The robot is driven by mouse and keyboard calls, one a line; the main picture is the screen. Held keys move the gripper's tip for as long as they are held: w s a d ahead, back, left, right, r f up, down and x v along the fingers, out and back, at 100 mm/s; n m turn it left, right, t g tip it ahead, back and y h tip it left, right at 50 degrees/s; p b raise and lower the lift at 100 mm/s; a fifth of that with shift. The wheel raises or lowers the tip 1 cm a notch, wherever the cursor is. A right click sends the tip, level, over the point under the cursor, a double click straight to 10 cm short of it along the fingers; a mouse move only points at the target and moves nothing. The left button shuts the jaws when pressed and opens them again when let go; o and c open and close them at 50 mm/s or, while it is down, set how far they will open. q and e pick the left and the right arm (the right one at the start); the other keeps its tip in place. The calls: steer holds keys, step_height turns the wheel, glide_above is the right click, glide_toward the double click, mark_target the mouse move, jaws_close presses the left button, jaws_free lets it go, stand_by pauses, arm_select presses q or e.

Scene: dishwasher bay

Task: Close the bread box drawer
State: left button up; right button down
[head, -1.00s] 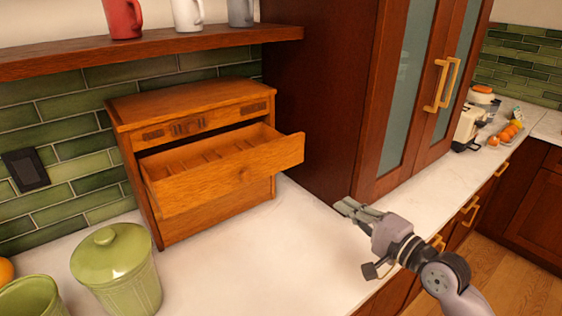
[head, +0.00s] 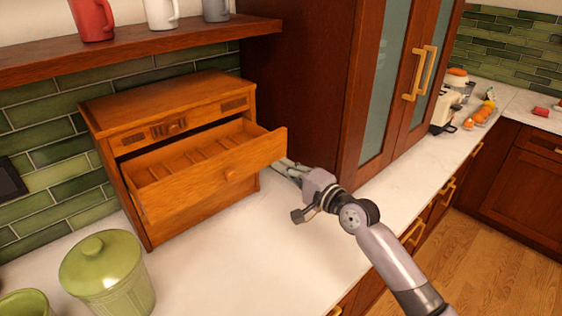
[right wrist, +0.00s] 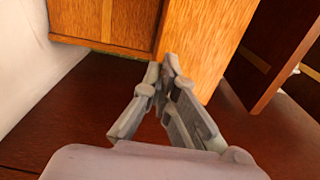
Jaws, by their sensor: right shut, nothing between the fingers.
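The wooden bread box (head: 165,150) stands on the white counter against the green tiles. My right gripper (head: 283,167) is shut and empty, close beside the right end of the drawer front in the head view. Whether it touches the drawer cannot be told. In the right wrist view the shut fingers (right wrist: 168,75) point at wooden panels of the bread box (right wrist: 105,22), with an orange wood edge close by the fingertips. My left gripper is not in view.
A green lidded canister (head: 105,272) stands at front left. A tall dark wood cabinet (head: 300,90) rises just right of the bread box. A shelf (head: 130,52) with several mugs hangs above. The counter (head: 225,255) in front is clear.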

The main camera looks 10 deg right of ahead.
steer(key=shift+w+a, duration=0.35)
steer(key=shift+w, duration=0.2)
steer(key=shift+w+a, duration=0.1)
steer(key=shift+w, duration=0.05)
steer(key=b+x, duration=0.2)
steer(key=x, duration=0.1)
steer(key=b+x, duration=0.2)
steer(key=x, duration=0.2)
steer(key=b+x, duration=0.1)
steer(key=x, duration=0.3)
steer(key=shift+f+b, duration=0.3)
steer(key=shift+b, duration=0.1)
steer(key=shift+w+a+r, duration=0.1)
steer(key=shift+w+a, duration=0.05)
steer(key=shift+r, duration=0.2)
